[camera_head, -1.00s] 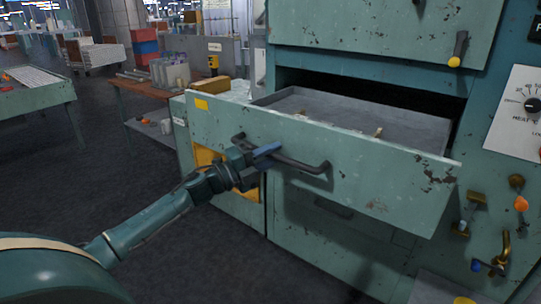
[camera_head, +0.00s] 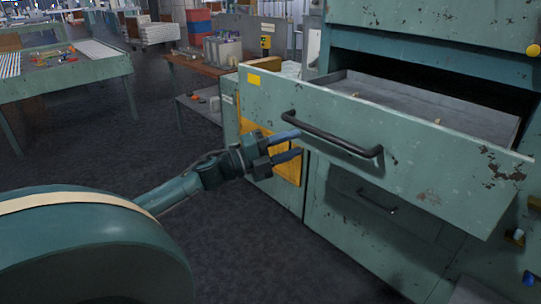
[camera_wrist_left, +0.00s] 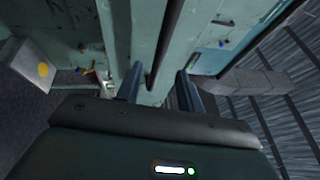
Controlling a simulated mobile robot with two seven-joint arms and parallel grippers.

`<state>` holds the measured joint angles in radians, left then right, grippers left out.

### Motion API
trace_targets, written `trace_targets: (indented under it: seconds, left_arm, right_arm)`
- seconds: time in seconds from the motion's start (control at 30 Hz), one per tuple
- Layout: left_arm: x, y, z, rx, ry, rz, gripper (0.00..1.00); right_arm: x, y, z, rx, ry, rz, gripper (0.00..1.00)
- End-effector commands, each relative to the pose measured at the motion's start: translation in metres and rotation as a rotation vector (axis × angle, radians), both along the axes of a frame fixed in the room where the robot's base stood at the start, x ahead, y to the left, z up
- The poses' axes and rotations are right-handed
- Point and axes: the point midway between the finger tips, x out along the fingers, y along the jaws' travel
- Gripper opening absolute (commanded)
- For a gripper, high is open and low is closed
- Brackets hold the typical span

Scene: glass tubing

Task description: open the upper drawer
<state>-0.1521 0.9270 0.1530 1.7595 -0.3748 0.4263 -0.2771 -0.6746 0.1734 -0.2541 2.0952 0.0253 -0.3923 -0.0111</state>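The upper drawer (camera_head: 390,145) is a worn green metal front with a grey tray inside, and it stands pulled well out of the cabinet. Its black bar handle (camera_head: 332,138) runs across the front. My left gripper (camera_head: 291,145) is at the left end of the handle, with two blue-grey fingers parted and nothing held between them in the head view. In the left wrist view the fingers of my left gripper (camera_wrist_left: 158,84) are apart, and the dark handle bar (camera_wrist_left: 166,45) shows beyond and between them. My right gripper is not in view.
A lower drawer with a handle (camera_head: 377,200) is shut below. A wooden bench (camera_head: 200,66) stands behind to the left, and a green table (camera_head: 62,75) stands further left. The dark floor (camera_head: 240,235) in front of the cabinet is clear.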

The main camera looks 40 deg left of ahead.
Motion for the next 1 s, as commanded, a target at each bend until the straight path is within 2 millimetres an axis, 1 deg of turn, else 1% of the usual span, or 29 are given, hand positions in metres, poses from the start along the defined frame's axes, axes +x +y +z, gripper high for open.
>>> trace_targets:
  seconds: [0.03, 0.2, 0.4, 1.0]
  left_arm:
    - [-0.008, 0.004, -0.005, -0.001, 0.005, 0.002, 0.38]
    - [-0.028, 0.015, -0.008, -0.001, 0.003, 0.002, 0.38]
    - [-0.041, 0.021, -0.009, -0.001, 0.000, 0.001, 0.38]
    - [-0.043, 0.023, -0.009, -0.001, -0.001, 0.001, 0.38]
  right_arm:
    - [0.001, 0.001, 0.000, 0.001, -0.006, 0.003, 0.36]
    - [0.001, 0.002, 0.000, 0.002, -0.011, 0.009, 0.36]
    - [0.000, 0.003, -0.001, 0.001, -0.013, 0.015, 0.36]
    - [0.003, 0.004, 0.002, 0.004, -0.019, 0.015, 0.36]
